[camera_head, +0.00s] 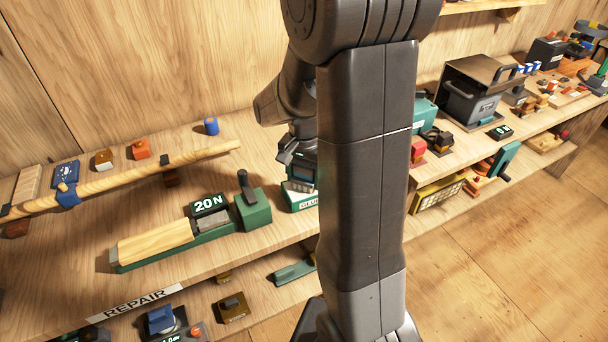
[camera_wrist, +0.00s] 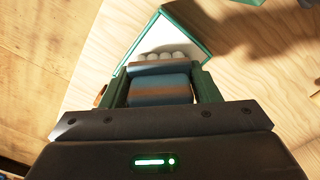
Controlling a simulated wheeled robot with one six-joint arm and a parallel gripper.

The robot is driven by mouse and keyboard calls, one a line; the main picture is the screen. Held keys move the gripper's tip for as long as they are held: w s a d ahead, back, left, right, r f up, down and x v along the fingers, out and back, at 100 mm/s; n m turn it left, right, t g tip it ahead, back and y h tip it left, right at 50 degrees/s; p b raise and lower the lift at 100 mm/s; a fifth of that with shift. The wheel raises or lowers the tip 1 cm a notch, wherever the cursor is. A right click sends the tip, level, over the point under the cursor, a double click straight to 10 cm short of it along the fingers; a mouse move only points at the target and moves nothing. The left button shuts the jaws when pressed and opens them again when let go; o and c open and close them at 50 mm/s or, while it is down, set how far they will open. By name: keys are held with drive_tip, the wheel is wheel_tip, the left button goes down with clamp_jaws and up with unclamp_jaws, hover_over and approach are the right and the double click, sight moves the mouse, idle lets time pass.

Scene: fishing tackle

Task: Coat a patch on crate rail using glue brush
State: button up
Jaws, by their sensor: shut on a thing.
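My gripper (camera_wrist: 160,112) is shut on the glue brush (camera_wrist: 160,88), a blue and brown block with a row of pale rounded tips at its far end. In the head view my gripper (camera_head: 290,152) is partly hidden by my arm. The brush is just above or in the green-rimmed white glue tray (camera_head: 299,199), also in the wrist view (camera_wrist: 192,30); I cannot tell whether the tips touch it. A pale wood piece (camera_head: 155,240) lies in a green 20N fixture left of the tray; I cannot tell for sure that it is the crate rail.
A long wooden pole (camera_head: 130,180) lies behind the fixture, with small orange and blue items beyond it. A lower shelf holds a brown block (camera_head: 233,308). A dark box (camera_head: 470,98) and other tackle stand at right. My arm hides the bench's middle.

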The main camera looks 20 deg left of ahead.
drive_tip(key=shift+r+p, duration=2.65)
drive_tip(key=shift+r, duration=0.85)
drive_tip(key=shift+f, duration=0.1)
